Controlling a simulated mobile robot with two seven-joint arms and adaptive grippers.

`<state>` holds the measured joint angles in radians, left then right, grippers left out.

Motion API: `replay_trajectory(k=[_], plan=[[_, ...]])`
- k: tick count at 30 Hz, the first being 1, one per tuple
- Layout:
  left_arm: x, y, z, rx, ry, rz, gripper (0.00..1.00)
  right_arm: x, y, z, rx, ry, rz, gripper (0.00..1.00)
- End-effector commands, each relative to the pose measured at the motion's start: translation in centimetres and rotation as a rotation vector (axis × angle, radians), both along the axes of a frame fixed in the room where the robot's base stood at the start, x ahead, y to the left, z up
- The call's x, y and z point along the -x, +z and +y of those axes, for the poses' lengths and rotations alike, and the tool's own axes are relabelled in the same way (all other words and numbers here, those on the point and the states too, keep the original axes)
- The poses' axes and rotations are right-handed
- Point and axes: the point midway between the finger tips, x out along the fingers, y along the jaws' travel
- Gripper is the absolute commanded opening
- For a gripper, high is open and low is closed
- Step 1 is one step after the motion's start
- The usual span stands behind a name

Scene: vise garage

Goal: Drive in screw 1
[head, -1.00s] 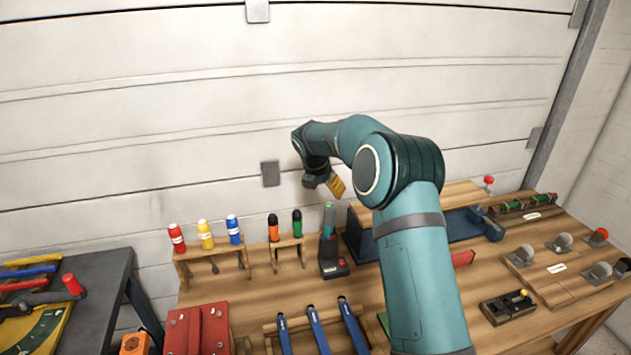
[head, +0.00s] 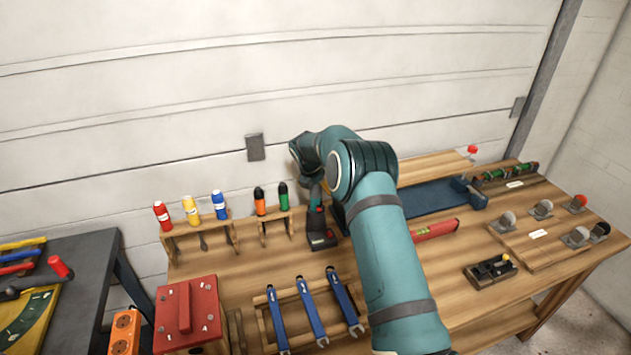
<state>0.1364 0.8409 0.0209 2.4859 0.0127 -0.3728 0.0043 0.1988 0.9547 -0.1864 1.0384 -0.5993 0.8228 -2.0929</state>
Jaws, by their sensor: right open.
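My right gripper (head: 318,187) is at the upper end of the driver, partly hidden by my own wrist. It is open; whether it touches the driver cannot be told. A red block (head: 190,311) with a raised bar and small white marks, one like a 1, lies at the front left of the bench. My left gripper is out of view.
Racks hold screwdrivers with red (head: 163,216), yellow, blue, orange and green (head: 283,197) handles. Blue wrenches (head: 312,311) lie in front. A red level (head: 435,230), a blue vise (head: 440,197) and a black plane-like tool (head: 491,269) are to the right.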

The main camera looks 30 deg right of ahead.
Motion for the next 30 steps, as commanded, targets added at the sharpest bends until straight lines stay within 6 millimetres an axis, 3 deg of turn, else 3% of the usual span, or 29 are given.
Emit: replay_trajectory(k=[10, 15, 17, 21, 22, 25, 30], plan=[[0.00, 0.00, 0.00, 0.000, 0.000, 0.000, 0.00, -0.05, -0.26, -0.08, 0.000, 0.000, 0.000, 0.76], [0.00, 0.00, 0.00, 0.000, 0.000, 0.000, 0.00, -0.05, -0.25, -0.08, 0.000, 0.000, 0.000, 0.16], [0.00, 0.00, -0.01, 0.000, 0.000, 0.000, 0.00, -0.05, -0.25, -0.08, 0.000, 0.000, 0.000, 0.00], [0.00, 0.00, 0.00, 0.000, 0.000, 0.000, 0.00, -0.04, -0.28, -0.08, 0.000, 0.000, 0.000, 0.00], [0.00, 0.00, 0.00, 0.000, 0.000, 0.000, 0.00, -0.03, -0.28, -0.08, 0.000, 0.000, 0.000, 0.37], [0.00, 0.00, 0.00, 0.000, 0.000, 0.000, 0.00, -0.04, -0.29, -0.08, -0.001, 0.000, 0.001, 0.02], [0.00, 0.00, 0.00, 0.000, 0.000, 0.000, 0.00, -0.03, -0.31, -0.08, -0.001, 0.000, 0.001, 0.00]])
